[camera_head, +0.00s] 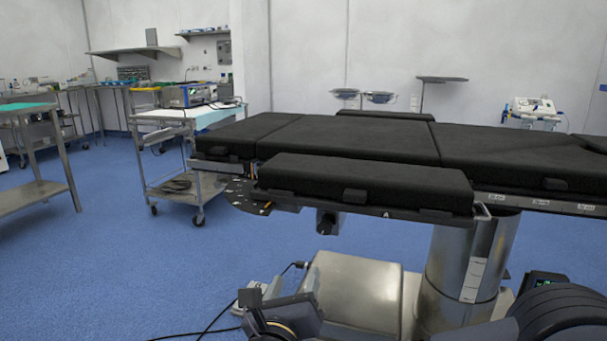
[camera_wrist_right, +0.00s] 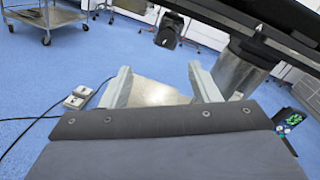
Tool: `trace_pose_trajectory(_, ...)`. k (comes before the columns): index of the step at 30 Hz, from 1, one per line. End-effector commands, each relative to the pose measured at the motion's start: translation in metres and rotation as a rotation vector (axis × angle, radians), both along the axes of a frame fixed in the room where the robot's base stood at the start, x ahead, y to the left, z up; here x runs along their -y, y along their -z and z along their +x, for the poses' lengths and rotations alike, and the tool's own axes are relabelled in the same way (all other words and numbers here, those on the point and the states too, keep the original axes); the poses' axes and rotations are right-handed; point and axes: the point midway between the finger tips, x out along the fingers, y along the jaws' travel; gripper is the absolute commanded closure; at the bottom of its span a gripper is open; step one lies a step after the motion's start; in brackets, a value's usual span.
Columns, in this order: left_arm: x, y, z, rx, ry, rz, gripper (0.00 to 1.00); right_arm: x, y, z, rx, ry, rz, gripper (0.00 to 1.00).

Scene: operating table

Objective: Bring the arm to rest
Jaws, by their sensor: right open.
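My right gripper (camera_head: 293,287) shows low in the head view, in front of the operating table's metal base (camera_head: 355,287). In the right wrist view its two pale fingers stand wide apart (camera_wrist_right: 162,84), with nothing between them but the view of the base beyond. A dark link of my arm (camera_head: 565,318) fills the bottom right corner of the head view. The operating table (camera_head: 350,140) has black pads and stands above and beyond the gripper. My left gripper is not in view.
A pedal unit with cables lies on the blue floor, left of the fingers in the wrist view (camera_wrist_right: 82,96). The table's column (camera_head: 470,260) rises from its base. A wheeled trolley (camera_head: 195,185) and a metal side table (camera_head: 35,195) stand left.

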Motion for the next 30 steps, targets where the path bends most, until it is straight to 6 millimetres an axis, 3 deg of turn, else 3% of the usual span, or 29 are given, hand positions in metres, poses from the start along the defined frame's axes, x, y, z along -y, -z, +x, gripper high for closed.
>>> trace_pose_trajectory(10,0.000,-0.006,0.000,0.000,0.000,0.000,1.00,0.032,-0.035,0.020,-0.019,-0.227,-0.289,0.44)
trace_pose_trajectory(16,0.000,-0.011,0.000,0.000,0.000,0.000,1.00,0.072,-0.049,0.008,-0.025,-0.445,-0.700,0.44)
trace_pose_trajectory(20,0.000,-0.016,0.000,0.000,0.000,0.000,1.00,0.107,-0.032,-0.027,-0.056,-0.631,-1.101,0.44)
trace_pose_trajectory(24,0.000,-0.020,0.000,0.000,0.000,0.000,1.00,0.147,0.008,-0.082,-0.120,-0.842,-1.503,0.44)
trace_pose_trajectory(30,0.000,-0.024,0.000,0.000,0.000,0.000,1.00,0.189,0.062,-0.157,-0.209,-1.129,-1.857,0.44)
